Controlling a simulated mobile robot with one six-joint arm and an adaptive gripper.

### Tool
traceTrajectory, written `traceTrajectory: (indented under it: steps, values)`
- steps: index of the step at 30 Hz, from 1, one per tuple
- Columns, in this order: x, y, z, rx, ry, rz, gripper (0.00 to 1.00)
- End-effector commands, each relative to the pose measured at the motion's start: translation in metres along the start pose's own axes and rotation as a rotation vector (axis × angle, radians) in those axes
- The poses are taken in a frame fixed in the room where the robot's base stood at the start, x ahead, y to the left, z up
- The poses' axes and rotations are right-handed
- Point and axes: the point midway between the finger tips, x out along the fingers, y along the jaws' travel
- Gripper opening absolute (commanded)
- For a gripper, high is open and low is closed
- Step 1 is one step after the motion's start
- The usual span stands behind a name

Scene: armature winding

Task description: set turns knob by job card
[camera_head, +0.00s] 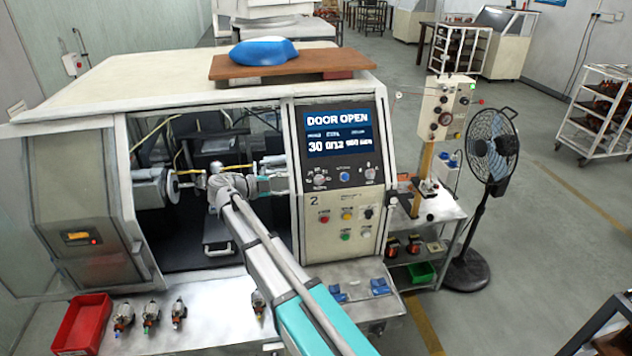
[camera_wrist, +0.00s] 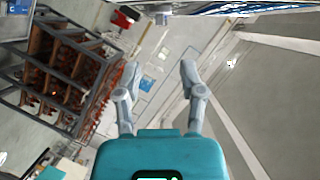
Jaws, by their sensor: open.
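The winding machine's control panel (camera_head: 340,215) faces me in the head view. Its screen (camera_head: 339,133) reads DOOR OPEN, with a 30 at the lower left and smaller figures beside it. Below are a left knob (camera_head: 320,180), a blue middle control (camera_head: 344,175) and a right knob (camera_head: 370,174); their labels are too small to read. I cannot make out a job card. My arm's wrist end is before the machine opening, left of the panel; the fingers are unclear there. In the wrist view my gripper (camera_wrist: 161,68) is open and empty, fingers apart.
A red bin (camera_head: 82,325) and several small armatures (camera_head: 151,314) sit on the front ledge. A blue-and-white domed object (camera_head: 264,51) lies on a brown board above. A fan (camera_head: 490,150) and steel trolley (camera_head: 440,212) stand right. The wrist view shows a rack (camera_wrist: 60,70).

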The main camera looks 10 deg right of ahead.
Motion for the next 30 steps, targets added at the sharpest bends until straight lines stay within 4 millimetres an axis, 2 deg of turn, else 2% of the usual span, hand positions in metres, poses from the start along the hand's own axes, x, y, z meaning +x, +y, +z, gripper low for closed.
traceTrajectory:
  steps: [21,30]
  values:
    - [0.102,0.001,0.001,0.0,0.0,0.0,0.51]
    - [0.121,0.0,0.001,-0.001,-0.002,-0.001,0.51]
